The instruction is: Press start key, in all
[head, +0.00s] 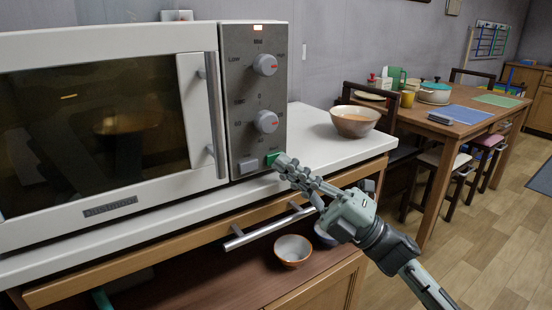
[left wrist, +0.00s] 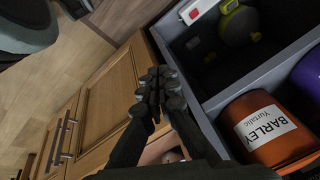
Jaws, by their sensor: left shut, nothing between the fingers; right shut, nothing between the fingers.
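The white microwave (head: 110,207) stands on a white counter with its door closed. Its grey control panel (head: 253,90) has two knobs, a lit display, a grey key (head: 247,165) and the green start key (head: 270,158). My right gripper (head: 281,160) is shut and empty, with its tips at the green key and covering part of it. I cannot tell whether the key is pushed in. My left gripper (left wrist: 158,86) shows only in the left wrist view. It is shut and empty, over wooden cabinet fronts beside a dark open compartment.
A bowl (head: 355,120) stands on the counter right of the microwave. A drawer handle (head: 268,226) sticks out below my right gripper, above a shelf with a bowl (head: 293,249). A barley canister (left wrist: 268,130) stands beside my left gripper. A dining table (head: 470,122) is at the right.

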